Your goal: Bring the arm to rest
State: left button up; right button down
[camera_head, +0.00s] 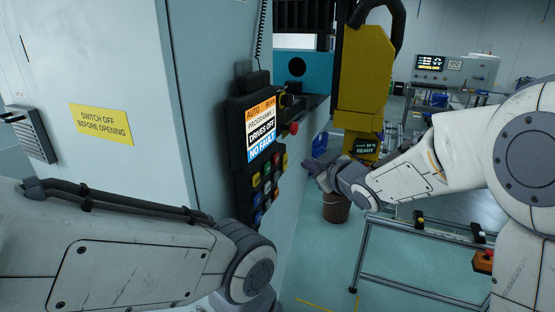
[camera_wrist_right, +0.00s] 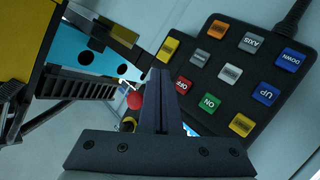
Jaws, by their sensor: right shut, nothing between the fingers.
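My right arm (camera_head: 430,165) reaches in from the right. Its gripper (camera_head: 318,172) is held out in front of the grey cabinet's side, small and partly hard to make out in the head view. In the right wrist view the right gripper (camera_wrist_right: 158,85) has its dark fingers shut together with nothing between them. A small display by that wrist reads READY. My left arm (camera_head: 130,250) crosses the lower left in front of the cabinet. Its wrist is at the lower middle, and its gripper fingers do not show.
A control pendant (camera_head: 262,140) hangs on the cabinet (camera_head: 200,100); its screen reads DRIVES OFF, NO FAULT. Its keys (camera_wrist_right: 225,58) show beside the right fingers. A red knob (camera_head: 294,128) sits nearby. A yellow machine (camera_head: 362,80), brown bucket (camera_head: 336,208) and metal frame (camera_head: 420,285) stand beyond.

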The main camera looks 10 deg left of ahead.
jog(key=s+d+f+m+g+h+b, duration=0.1)
jog(key=s+f+g, duration=0.3)
jog(key=s, duration=0.8)
jog(key=s+d+f+m+g+h+b, duration=0.1)
jog(key=s+f+g+h+b, duration=0.1)
jog(key=s+f, duration=0.5)
jog(key=s+d+f+m+g+h+b, duration=0.1)
jog(key=s+f+g, duration=0.4)
jog(key=s, duration=1.4)
jog(key=shift+s+f+m+g+h, duration=0.15)
jog(key=shift+f+m+g+h, duration=0.3)
jog(key=shift+g+h, duration=0.5)
